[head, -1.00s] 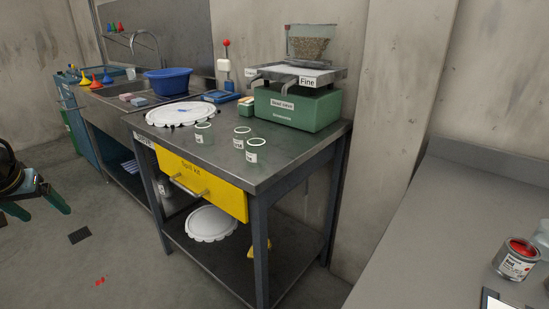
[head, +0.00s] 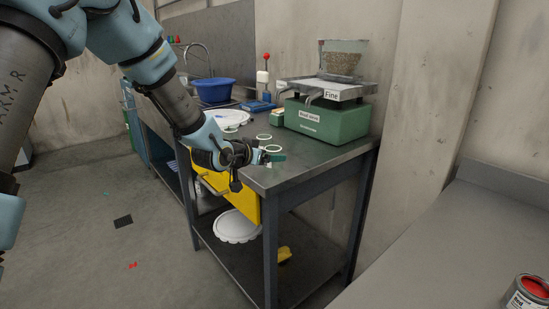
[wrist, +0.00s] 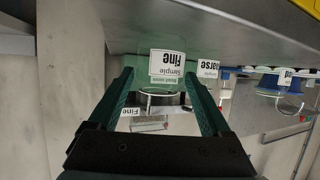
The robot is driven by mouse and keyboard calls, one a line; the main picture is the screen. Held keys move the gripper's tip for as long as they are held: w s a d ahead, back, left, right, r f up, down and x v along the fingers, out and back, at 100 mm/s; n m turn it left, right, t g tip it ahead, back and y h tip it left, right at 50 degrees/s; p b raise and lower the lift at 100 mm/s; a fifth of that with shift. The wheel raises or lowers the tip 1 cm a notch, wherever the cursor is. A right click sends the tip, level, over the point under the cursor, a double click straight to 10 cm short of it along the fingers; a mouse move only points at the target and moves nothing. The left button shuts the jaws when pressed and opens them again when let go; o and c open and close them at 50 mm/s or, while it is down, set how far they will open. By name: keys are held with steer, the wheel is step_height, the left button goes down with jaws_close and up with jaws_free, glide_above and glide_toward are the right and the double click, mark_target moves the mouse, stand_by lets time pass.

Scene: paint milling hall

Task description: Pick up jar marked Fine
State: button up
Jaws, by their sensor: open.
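The jar marked Fine (wrist: 167,65) is a clear greenish jar with a white label, seen upside down in the wrist view. It stands on the metal bench (head: 320,160) near its front edge; its pale rim shows in the head view (head: 273,148). My gripper (wrist: 158,80) is open, its two green fingers pointing at the jar, which appears between or just beyond the fingertips. I cannot tell whether they touch it. A jar marked Coarse (wrist: 207,68) stands close by on the right in the wrist view.
Another jar (head: 264,137) stands just behind in the head view. The green bead sieve (head: 328,119), its upper tray also labelled Fine, stands at the back of the bench. A red paint can (head: 525,293) stands on the right counter.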

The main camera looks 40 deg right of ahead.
steer(key=shift+p+x, duration=1.2)
steer(key=shift+x, duration=1.6)
steer(key=shift+d+r, duration=0.1)
steer(key=shift+r, duration=0.05)
steer(key=shift+c, duration=0.4)
steer(key=c, duration=1)
